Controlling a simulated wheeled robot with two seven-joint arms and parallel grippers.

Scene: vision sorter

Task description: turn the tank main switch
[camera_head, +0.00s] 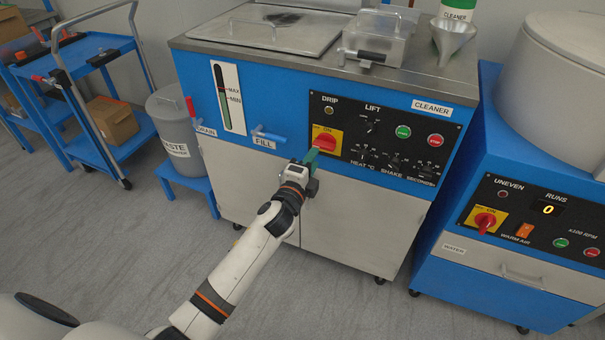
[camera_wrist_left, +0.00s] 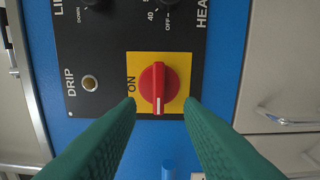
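The tank main switch (camera_head: 326,143) is a red rotary knob on a yellow plate, at the left end of the black panel on the blue cleaner tank (camera_head: 275,115). In the left wrist view the red knob (camera_wrist_left: 159,87) shows whole, its white mark pointing to the picture's bottom, with "ON" printed on the plate at its left. My left gripper (camera_head: 312,158) is just in front of the switch. Its green fingers (camera_wrist_left: 162,112) are spread apart, one to each side below the knob, with nothing between them. I cannot tell if they touch it. My right gripper is not in view.
The blue fill valve handle (camera_head: 268,135) and red drain handle (camera_head: 191,107) sit left of the switch. Lift, heat and shake knobs are to its right. A second blue machine (camera_head: 500,270) with its own red switch (camera_head: 485,221) stands at right. The floor in front is clear.

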